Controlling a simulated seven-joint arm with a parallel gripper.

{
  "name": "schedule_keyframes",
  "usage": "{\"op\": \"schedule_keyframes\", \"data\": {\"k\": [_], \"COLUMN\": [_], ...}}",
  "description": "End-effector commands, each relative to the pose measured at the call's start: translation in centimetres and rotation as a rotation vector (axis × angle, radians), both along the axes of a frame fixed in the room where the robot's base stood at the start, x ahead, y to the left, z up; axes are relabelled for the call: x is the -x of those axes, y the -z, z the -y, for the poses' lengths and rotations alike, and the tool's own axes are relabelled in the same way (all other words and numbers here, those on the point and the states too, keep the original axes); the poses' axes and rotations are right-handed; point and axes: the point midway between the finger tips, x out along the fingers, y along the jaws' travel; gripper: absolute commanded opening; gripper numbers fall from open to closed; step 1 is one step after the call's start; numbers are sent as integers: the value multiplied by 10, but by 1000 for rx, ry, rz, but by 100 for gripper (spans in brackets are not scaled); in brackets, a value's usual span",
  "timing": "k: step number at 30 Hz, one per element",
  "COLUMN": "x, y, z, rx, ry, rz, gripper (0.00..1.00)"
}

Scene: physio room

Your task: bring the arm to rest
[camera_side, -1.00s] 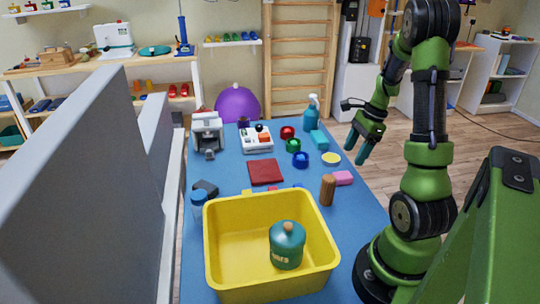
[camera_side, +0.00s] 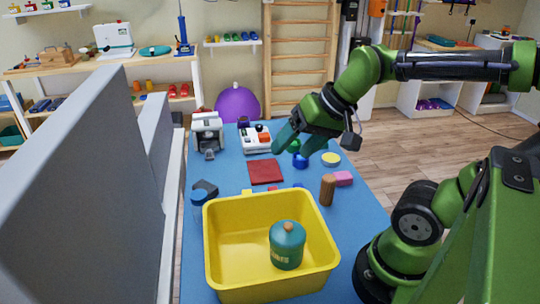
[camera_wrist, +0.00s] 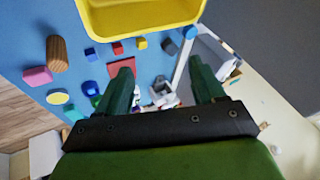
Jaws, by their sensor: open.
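My gripper (camera_side: 291,143) is above the far right part of the blue table, with its fingers toward the left in the side view. It also shows in the wrist view (camera_wrist: 163,82), with its two green fingers wide apart and nothing between them. My arm reaches in from the right side of the side view. My gripper hides part of the small things behind it, such as the spray bottle. It appears apart from the things on the table.
A yellow bin (camera_side: 224,272) holding a teal jar (camera_side: 287,249) stands at the table's front. A brown cylinder (camera_side: 327,190), pink block (camera_side: 343,178), red square (camera_side: 265,172) and grey device (camera_side: 207,133) lie behind it. A grey partition (camera_side: 75,190) borders the left.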

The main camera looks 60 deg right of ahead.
Motion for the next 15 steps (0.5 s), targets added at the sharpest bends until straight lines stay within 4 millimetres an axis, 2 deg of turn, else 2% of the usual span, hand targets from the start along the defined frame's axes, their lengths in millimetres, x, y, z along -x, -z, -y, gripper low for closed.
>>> {"op": "schedule_keyframes", "data": {"k": [1, 4, 15], "x": [6, 12, 14], "y": [-3, -4, -4], "z": [-12, -23, -26], "rx": [36, 79, 92], "ry": [-72, -150, -171], "rz": [40, 82, 93], "gripper": [69, 69, 69]}}
